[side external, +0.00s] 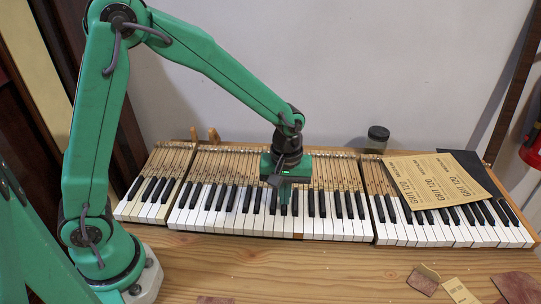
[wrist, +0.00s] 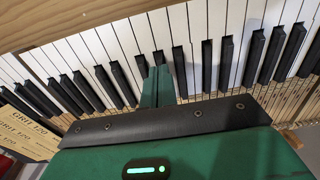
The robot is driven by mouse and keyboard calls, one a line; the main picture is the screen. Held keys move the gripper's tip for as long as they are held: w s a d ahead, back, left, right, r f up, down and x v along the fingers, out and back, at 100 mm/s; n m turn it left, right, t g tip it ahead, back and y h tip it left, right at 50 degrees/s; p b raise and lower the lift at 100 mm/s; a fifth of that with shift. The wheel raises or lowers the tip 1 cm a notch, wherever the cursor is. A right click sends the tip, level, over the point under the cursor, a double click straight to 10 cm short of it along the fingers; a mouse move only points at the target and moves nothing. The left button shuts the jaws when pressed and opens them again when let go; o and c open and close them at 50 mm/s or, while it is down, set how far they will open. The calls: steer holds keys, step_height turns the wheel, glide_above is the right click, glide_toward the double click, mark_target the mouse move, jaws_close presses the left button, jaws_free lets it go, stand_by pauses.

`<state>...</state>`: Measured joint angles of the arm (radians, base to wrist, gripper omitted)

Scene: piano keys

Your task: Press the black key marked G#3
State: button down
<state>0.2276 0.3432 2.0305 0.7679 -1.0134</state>
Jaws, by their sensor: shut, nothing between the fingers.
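A piano keyboard (side external: 230,218) of white and black keys lies across the wooden bench. It also shows in the wrist view (wrist: 120,35). I cannot read any mark on the keys, so I cannot tell which black key is G#3. My gripper (side external: 284,209) is over the middle section, pointing down, with its green fingers shut and empty. In the wrist view the fingertips (wrist: 160,70) are among the black keys, close to one black key (wrist: 158,57) they partly cover. I cannot tell whether they touch it.
Sandpaper sheets (side external: 437,180) cover part of the right keys; they also show in the wrist view (wrist: 22,132). A dark jar (side external: 377,137) stands behind the keyboard. Small scraps (side external: 424,279) lie at the front right. The front bench (side external: 300,272) is mostly clear.

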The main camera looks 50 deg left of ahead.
steer(key=shift+f, duration=0.5)
steer(key=shift+f, duration=0.35)
steer(key=shift+f, duration=0.35)
steer(key=shift+r, duration=0.1)
steer(key=shift+r, duration=1.4)
step_height(320, 180, up, 6)
stand_by(0.3)
stand_by(0.4)
